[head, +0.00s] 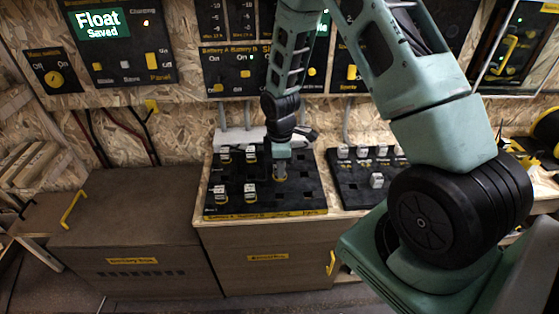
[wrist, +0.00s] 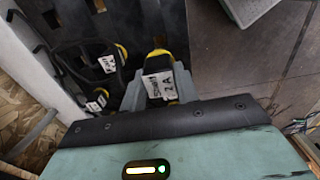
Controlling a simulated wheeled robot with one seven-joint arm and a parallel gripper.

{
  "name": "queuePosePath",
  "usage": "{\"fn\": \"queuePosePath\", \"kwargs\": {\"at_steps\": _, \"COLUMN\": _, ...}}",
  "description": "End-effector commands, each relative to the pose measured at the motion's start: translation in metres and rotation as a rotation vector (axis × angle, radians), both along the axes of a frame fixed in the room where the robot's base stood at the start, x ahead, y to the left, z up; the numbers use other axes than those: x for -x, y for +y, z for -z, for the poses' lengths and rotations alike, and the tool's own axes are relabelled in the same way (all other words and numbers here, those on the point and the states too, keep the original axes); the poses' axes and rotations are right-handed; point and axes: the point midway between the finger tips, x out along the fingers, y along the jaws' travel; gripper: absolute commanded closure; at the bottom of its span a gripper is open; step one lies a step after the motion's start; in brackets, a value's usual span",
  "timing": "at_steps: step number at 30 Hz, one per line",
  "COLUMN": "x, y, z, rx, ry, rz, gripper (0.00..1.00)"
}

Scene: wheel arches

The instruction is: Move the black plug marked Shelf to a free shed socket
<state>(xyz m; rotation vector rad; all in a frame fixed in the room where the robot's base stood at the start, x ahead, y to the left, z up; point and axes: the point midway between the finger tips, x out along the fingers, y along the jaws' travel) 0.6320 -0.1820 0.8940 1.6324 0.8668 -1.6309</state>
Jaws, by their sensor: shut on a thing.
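My gripper (head: 281,172) is over the right part of the black socket board (head: 305,183) on the middle bench in the head view. In the wrist view my gripper (wrist: 160,92) is shut on a black plug (wrist: 157,68) with yellow at its end and a white label. The label's upper word is small and hard to read; below it I make out "2 A". I cannot tell whether the plug is seated in a socket or just above the board. Several empty sockets show around it, and the gripper hides what is directly beneath.
Several white-labelled plugs, such as one at front left (head: 221,193), stand on the board's left half. Two labelled plugs (wrist: 108,63) (wrist: 97,102) with dark cables show in the wrist view. A second plug board (head: 350,185) is to the right. Control panels (head: 120,45) line the wall behind.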

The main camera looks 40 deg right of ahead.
Motion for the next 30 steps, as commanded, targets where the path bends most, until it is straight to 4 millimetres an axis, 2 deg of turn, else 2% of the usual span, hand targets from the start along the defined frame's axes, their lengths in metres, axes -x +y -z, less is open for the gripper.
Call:
{"fn": "queuePosePath", "kwargs": {"at_steps": 15, "x": 0.0, "y": 0.0, "z": 0.053, "rx": 0.0, "ry": 0.001, "rz": -0.001, "gripper": 0.93}}
{"fn": "queuePosePath", "kwargs": {"at_steps": 21, "x": 0.0, "y": 0.0, "z": 0.062, "rx": 0.0, "ry": 0.0, "rz": 0.001, "gripper": 0.93}}
{"fn": "queuePosePath", "kwargs": {"at_steps": 30, "x": 0.0, "y": 0.0, "z": 0.062, "rx": 0.0, "ry": 0.0, "rz": 0.001, "gripper": 0.93}}
